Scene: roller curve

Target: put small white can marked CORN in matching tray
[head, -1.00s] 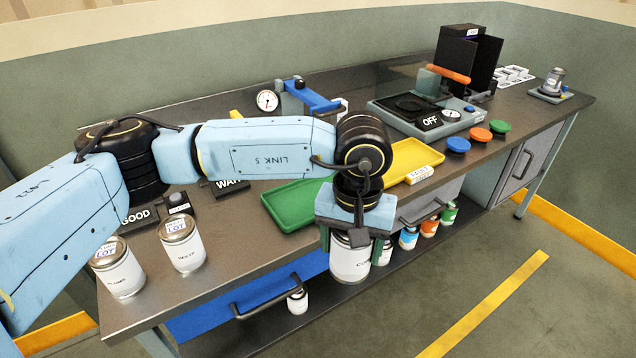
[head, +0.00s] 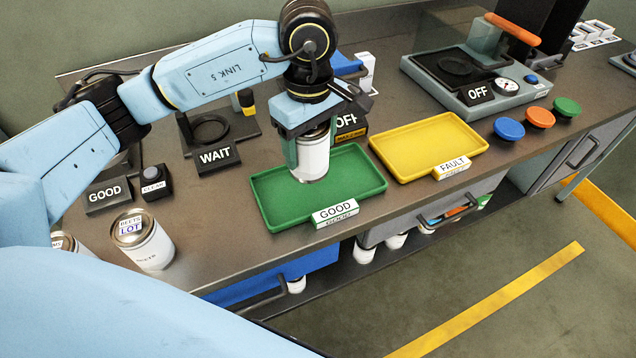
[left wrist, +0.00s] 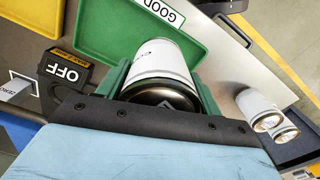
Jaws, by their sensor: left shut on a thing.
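My left gripper (head: 301,140) is shut on a white can (head: 313,158) and holds it upright over the green tray. The can also shows between the fingers in the left wrist view (left wrist: 161,62); its printed name is not readable. I cannot tell whether its base touches the tray. The green tray (head: 356,184) carries a GOOD sign, and the yellow tray (head: 425,140) to its right carries a FAULT sign. The green tray also shows in the left wrist view (left wrist: 88,27). My right gripper is not in view.
A can with a LOT label (head: 146,240) stands at the bench's front left, with another beside it. WAIT (head: 214,157) and GOOD (head: 106,194) signs stand behind. A device marked OFF (head: 478,85) and coloured buttons (head: 509,128) are at right. More cans are on the lower shelf.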

